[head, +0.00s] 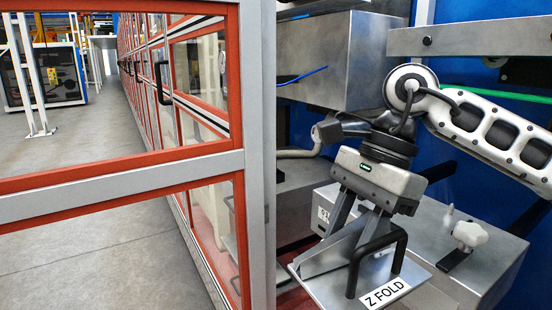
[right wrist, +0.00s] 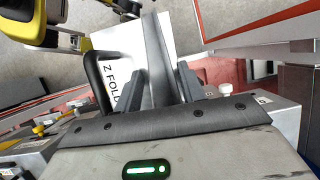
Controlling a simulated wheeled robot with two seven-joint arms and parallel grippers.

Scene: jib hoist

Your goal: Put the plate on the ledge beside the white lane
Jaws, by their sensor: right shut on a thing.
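The plate (head: 325,288) is a flat metal sheet with a black bar handle (head: 379,255) and a white label reading "Z FOLD". My right gripper (head: 352,228) points down and is shut on the plate's upright grey part, beside the handle. The plate is tilted in the head view, in front of a metal housing. In the right wrist view the plate (right wrist: 178,42) shows beyond the fingers (right wrist: 158,88), with the handle on the left. I cannot tell whether the plate touches anything below. I cannot make out the ledge or white lane for certain. My left gripper is not in view.
A metal housing (head: 440,250) with a white knob (head: 468,235) stands right of and behind the plate. A grey box (head: 345,60) hangs above. An orange-and-grey framed glazed door (head: 258,150) stands close on the left. Open floor (head: 90,250) shows beyond its panes.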

